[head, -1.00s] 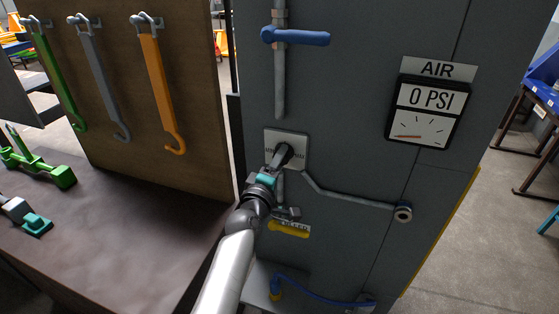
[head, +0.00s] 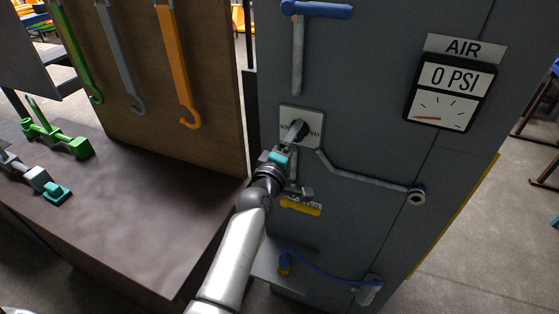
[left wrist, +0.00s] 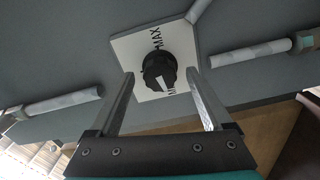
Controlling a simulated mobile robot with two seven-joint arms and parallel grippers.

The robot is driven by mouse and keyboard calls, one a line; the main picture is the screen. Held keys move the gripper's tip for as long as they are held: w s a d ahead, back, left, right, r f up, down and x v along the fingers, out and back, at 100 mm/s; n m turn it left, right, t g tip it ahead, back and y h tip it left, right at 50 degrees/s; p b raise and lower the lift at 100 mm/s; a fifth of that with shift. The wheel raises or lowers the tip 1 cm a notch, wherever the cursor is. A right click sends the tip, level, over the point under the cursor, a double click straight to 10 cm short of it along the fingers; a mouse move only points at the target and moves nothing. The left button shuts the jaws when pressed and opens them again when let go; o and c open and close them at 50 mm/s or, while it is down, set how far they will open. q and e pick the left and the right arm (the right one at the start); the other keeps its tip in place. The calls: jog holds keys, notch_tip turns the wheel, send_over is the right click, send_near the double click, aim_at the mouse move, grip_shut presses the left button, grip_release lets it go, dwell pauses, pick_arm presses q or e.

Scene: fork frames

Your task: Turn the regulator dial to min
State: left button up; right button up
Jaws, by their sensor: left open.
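The regulator dial (left wrist: 158,70) is a round black knob on a white plate (left wrist: 182,52), seen in the left wrist view. MAX is printed above the knob there. A white mark on the knob faces down, toward a lower label that is partly covered. My left gripper (left wrist: 159,74) is open, with one finger on each side of the knob; I cannot tell whether they touch it. In the head view the gripper (head: 292,140) is in front of the plate (head: 312,112) and largely hides the knob. My right gripper is not in view.
A blue-handled valve (head: 318,9) is above the plate. A gauge (head: 450,92) at the right reads 0 PSI. A brown workbench (head: 140,210) stands at the left under hanging hooks.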

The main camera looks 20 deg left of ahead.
pick_arm(q)
jog(key=s, duration=1.4)
jog(key=shift+s+a, duration=0.15)
jog(key=shift+a, duration=0.1)
jog(key=shift+f+b, duration=0.1)
jog(key=shift+b, duration=0.2)
jog(key=s+d+f+m+g+b, duration=0.1)
jog(key=s+f+m+g+b, duration=0.25)
jog(key=f, duration=1.05)
jog(key=s+d+f+m+g+h+b, duration=0.1)
jog(key=s+d+f+m+g+b, duration=0.2)
jog(key=f, duration=1)
jog(key=s+f+m+g+b, duration=0.2)
jog(key=s+f+m, duration=0.15)
jog(key=f, duration=1.05)
jog(key=s+a+f+m+g+b, duration=0.1)
jog(key=s+f+m+g+b, duration=0.1)
jog(key=s+f, duration=0.6)
jog(key=s+a+f+m+g+y+b, duration=0.1)
jog(key=s+a+f+m+g+b, duration=0.1)
jog(key=s+f, duration=0.6)
jog(key=s+a+f+m+g+b, duration=0.2)
jog(key=s+f, duration=0.6)
jog(key=s, duration=0.5)
jog(key=shift+s+a+m+g+y+b, duration=0.3)
jog(key=shift+m+g+b, duration=0.55)
jog(key=shift+m+g, duration=0.35)
